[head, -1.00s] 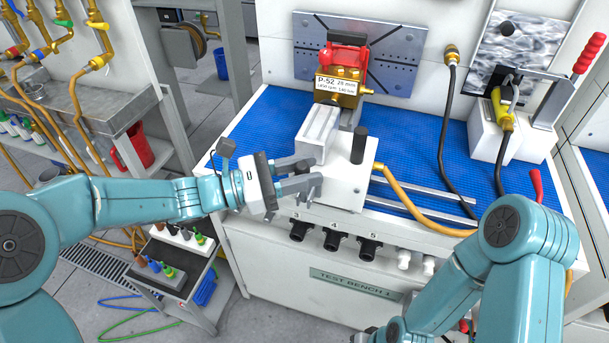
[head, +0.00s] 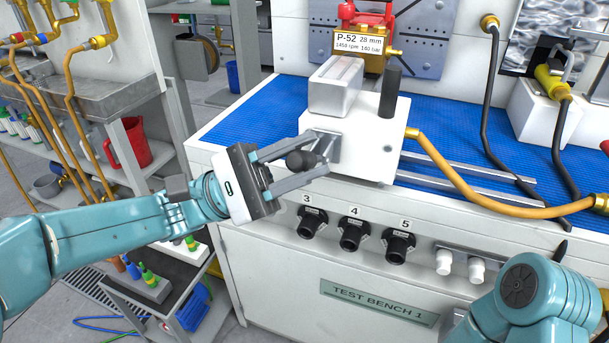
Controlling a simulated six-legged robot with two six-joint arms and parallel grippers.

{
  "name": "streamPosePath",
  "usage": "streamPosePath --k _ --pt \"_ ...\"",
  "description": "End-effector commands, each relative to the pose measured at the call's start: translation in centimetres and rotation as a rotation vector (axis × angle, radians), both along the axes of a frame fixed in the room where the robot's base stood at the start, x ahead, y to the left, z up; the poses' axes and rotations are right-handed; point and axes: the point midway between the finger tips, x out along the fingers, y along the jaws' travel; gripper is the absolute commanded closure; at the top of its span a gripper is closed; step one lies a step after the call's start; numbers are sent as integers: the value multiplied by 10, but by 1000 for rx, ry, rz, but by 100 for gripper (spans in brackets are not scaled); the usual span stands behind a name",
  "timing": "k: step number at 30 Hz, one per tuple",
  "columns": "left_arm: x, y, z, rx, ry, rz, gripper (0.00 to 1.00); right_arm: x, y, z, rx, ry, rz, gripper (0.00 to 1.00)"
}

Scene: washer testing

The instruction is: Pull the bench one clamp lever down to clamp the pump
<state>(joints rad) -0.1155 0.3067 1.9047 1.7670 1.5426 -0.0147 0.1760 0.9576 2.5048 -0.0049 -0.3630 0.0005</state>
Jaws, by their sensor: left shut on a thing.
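The pump (head: 362,62), brass with a red top and a P-52 label, sits at the back of test bench 1, behind a grey metal block (head: 335,88) on a white box (head: 358,140). A dark ball knob (head: 296,160), apparently the clamp lever's end, is between the fingers of my left gripper (head: 318,155) at the box's front left. My left gripper is shut on it. The lever's shaft is mostly hidden by the fingers. A dark upright cylinder (head: 390,93) stands on the box's right side. My right gripper is out of view; only its arm shows at the lower right.
Test bench 1 (head: 262,235) has several black ports (head: 354,234) below the box. A yellow hose (head: 455,180) runs right from the box. Blue matting (head: 255,115) is clear at left. A trolley with bottles (head: 150,283) stands lower left.

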Motion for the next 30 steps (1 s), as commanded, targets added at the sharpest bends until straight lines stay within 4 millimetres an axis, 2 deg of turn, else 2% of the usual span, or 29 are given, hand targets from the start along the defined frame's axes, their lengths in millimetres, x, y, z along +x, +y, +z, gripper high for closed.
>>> streamPosePath --k 1,9,16,30 --pt "-1 1 -11 -11 -29 -2 100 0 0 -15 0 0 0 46" --pt "-7 2 -18 -52 -159 -1 100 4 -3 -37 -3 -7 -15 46" --pt "-8 3 -19 -67 -208 -1 100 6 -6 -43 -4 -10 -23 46" --pt "-9 3 -20 -69 -219 -2 100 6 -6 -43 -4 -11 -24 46"
